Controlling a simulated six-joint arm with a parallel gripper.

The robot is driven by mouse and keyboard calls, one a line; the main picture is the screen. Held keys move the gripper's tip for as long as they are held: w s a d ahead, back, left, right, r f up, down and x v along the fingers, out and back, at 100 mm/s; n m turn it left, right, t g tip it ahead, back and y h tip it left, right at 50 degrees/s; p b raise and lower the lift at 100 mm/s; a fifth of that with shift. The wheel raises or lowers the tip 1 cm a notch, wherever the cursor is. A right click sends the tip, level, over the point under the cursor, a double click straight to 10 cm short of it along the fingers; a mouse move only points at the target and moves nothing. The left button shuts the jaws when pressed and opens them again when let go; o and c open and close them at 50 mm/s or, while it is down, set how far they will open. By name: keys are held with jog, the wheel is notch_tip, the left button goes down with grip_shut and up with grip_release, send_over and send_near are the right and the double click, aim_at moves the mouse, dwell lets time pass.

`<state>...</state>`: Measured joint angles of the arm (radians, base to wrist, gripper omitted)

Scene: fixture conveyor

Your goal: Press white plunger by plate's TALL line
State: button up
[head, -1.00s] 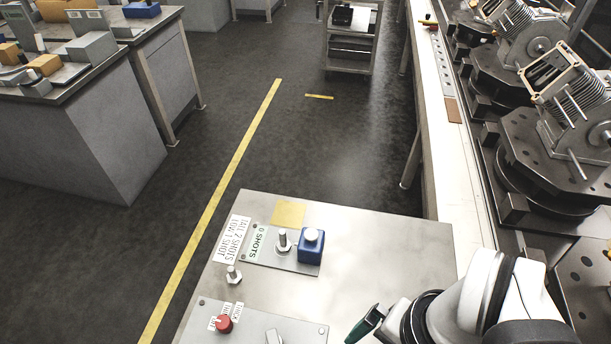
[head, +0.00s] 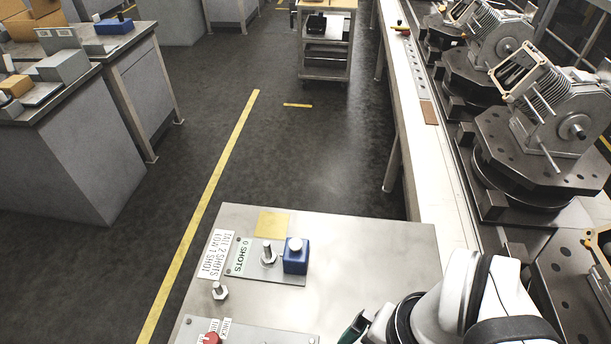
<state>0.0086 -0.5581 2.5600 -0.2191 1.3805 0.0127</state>
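The white plunger (head: 295,244) is a round cap standing up from a blue block (head: 296,260) on the steel bench top. Beside it on the left is a small grey plate with a metal bolt (head: 268,254) and a green-tinted label (head: 239,256) reading "0 SHOTS". A white plate (head: 216,254) further left carries the lines "TALL 2 SHOTS" and "LOW 1 SHOT", turned in this view. My gripper (head: 354,330) shows only as a dark green tip at the bottom edge, below and right of the plunger and apart from it. Its fingers are mostly cut off.
A second bolt (head: 219,291) stands left on the bench (head: 340,240). A red knob (head: 210,338) with small labels is on a panel at the front. A yellow square (head: 272,224) lies behind the blue block. A conveyor (head: 500,220) with metal engine parts runs along the right.

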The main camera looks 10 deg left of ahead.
grip_shut()
dwell(0.3)
dwell(1.3)
